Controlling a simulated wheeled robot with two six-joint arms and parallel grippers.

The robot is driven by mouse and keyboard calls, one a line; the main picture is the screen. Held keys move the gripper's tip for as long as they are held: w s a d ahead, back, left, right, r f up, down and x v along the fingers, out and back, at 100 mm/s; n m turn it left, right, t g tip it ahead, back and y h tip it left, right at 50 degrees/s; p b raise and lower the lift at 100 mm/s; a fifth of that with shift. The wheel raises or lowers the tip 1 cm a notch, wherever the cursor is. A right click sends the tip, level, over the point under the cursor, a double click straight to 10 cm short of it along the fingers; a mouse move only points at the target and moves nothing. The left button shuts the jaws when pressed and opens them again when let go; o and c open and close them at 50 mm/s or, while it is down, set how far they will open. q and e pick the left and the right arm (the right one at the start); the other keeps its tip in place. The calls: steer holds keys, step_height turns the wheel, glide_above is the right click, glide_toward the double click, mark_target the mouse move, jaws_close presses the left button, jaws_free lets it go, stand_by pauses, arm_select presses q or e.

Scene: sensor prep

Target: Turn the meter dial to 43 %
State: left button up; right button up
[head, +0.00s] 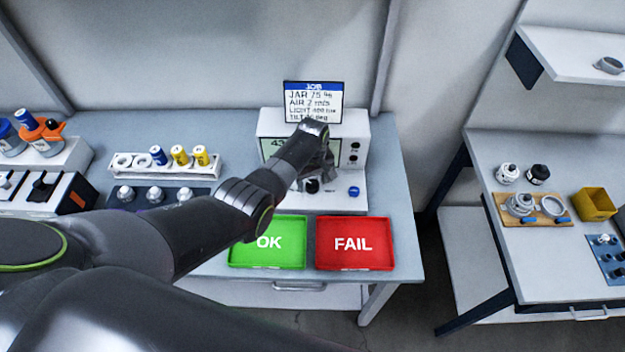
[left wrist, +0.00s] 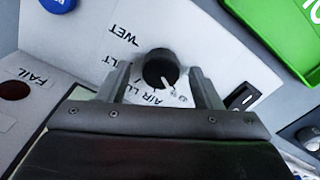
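The meter (head: 352,127) is a white box on the bench with a sloped front. Its display (head: 270,143) is partly hidden by my left arm; the digits "43" show at its left end. The black dial (left wrist: 160,68) has a white pointer line, with printed labels such as "WET" and "AIR" around it. It also shows in the head view (head: 312,186) below my gripper. My left gripper (left wrist: 160,88) is open, its two fingers on either side of the dial with visible gaps. My right gripper is not in view.
A job card (head: 313,100) stands above the meter. A blue button (head: 354,191) sits right of the dial, and a black rocker switch (left wrist: 243,97) lies beside one finger. A green OK tray (head: 285,258) and a red FAIL tray (head: 355,258) lie in front. A sensor rack (head: 205,172) stands left.

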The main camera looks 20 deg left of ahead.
mark_target(312, 183)
arm_select(q)
steer(key=shift+r, duration=0.1)
steer(key=shift+r, duration=0.55)
step_height(312, 183, up, 16)
steer(key=b, duration=0.2)
stand_by(0.5)
